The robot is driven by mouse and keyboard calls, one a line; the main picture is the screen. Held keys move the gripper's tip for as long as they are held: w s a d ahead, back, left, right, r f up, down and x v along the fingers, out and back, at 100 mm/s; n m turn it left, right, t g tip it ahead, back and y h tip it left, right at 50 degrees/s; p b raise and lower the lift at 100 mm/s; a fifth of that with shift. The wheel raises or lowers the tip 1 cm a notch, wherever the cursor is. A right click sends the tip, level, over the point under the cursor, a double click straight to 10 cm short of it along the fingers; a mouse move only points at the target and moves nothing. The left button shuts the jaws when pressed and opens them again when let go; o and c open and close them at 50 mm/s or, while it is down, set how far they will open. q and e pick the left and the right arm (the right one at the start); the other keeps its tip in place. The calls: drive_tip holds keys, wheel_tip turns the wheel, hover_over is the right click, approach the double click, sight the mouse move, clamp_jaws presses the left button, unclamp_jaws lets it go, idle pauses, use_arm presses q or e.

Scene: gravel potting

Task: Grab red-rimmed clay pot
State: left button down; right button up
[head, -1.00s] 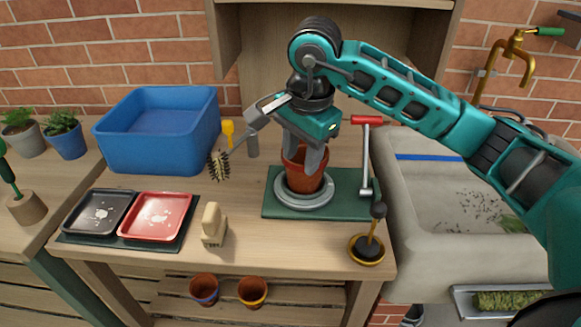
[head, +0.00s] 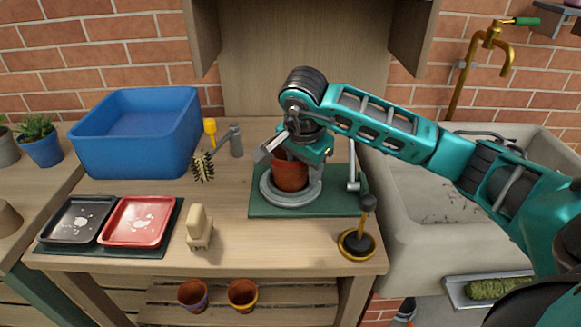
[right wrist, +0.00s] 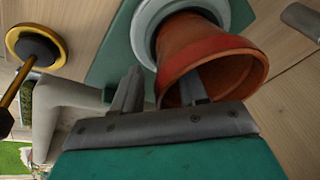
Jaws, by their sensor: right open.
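The red-rimmed clay pot (head: 291,177) stands on a round grey plate (head: 268,193) on a green base. My right gripper (head: 293,160) is over the pot and hides its upper part in the head view. In the right wrist view the pot (right wrist: 218,62) shows its mouth and red rim. There, my right gripper (right wrist: 160,88) is open, with one finger inside the mouth and the other outside the wall. I cannot tell whether either finger touches the pot. My left gripper is not in view.
A lever stand (head: 353,175) rises right of the plate. A black plunger-like tool in a yellow-rimmed dish (head: 357,243) stands nearer the front edge. A brush (head: 203,166) and blue tub (head: 135,135) are left. Two other pots (head: 193,294) (head: 243,294) sit on the lower shelf.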

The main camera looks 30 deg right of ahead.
drive_tip(key=shift+x, duration=0.95)
drive_tip(key=shift+a, duration=0.1)
clamp_jaws()
